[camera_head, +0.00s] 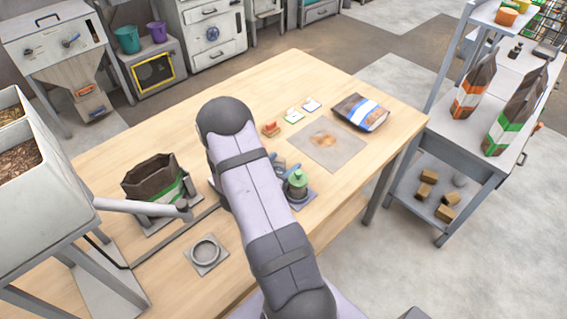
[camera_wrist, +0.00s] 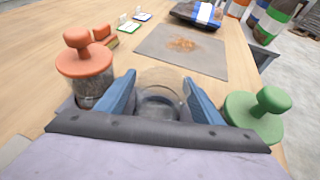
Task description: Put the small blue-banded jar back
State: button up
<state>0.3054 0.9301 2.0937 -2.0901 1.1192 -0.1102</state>
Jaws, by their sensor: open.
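My gripper (camera_wrist: 159,78) is open, with one blue finger on each side of a clear, round glass vessel (camera_wrist: 160,97). I see no lid on this vessel and cannot make out a blue band, so I cannot tell whether it is the small blue-banded jar. A jar with an orange knobbed lid (camera_wrist: 85,62) stands just left of the fingers in the wrist view. A jar with a green knobbed lid (camera_wrist: 256,112) stands just right of them; it also shows in the head view (camera_head: 297,184). In the head view my arm hides most of this spot.
A grey mat with brown crumbs (camera_head: 325,143) lies beyond the jars, beside a blue-and-white banded bag (camera_head: 361,112). Small cards (camera_head: 293,116) and an orange-brown block (camera_head: 270,129) lie nearby. An open brown bag (camera_head: 151,178) and a round ring plate (camera_head: 206,251) are at left.

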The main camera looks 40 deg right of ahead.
aim_at(277, 169)
jog(key=b+v, duration=0.1)
jog(key=v, duration=0.6)
jog(key=shift+b, duration=0.35)
